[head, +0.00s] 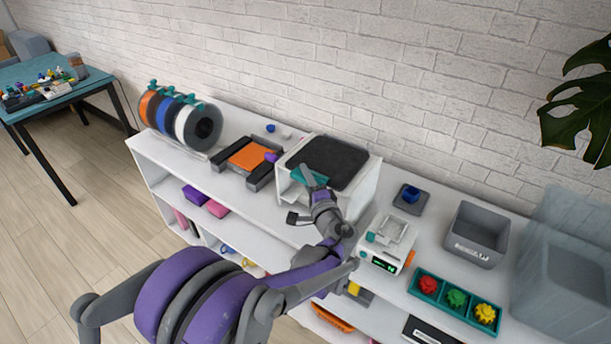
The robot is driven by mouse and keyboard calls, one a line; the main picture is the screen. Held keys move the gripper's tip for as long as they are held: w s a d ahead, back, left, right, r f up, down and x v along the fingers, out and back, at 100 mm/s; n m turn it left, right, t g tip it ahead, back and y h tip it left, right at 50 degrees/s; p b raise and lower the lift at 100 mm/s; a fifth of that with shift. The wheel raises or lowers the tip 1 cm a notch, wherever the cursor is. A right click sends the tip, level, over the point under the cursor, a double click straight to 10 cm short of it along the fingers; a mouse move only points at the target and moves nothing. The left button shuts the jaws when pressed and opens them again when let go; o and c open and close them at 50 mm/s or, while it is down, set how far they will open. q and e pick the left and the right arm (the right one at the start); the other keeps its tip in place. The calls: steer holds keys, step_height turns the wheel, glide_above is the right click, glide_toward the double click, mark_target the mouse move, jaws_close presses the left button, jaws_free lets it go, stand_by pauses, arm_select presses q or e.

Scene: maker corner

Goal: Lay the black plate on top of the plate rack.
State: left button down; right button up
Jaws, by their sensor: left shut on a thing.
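The black plate (330,158) is a dark, flat square with a teal strip (309,177) at its near left edge. It lies over the top of the plate rack (362,191), a white open-fronted box on the shelf top. I cannot tell whether it rests fully on the rack or sits just above it. My left gripper (309,180) is at the near edge of the plate, shut on its teal strip. The gripper and wrist hide part of the rack's front. My right gripper is not in view.
Left of the rack are an orange-and-black tray (248,157) and several filament spools (200,125). To the right stand a small white device (385,245), a grey bin (475,235) and a teal tray of gears (455,300). A brick wall is behind.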

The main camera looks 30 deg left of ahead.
arm_select(q)
jaws_free()
stand_by(0.7)
steer(key=shift+f, duration=0.15)
steer(key=shift+f+b, duration=0.45)
steer(key=shift+b, duration=0.05)
steer(key=shift+s, duration=0.2)
steer(key=s, duration=0.7)
steer(key=shift+a, duration=0.25)
stand_by(1.6)
stand_by(0.6)
steer(key=shift+s, duration=0.1)
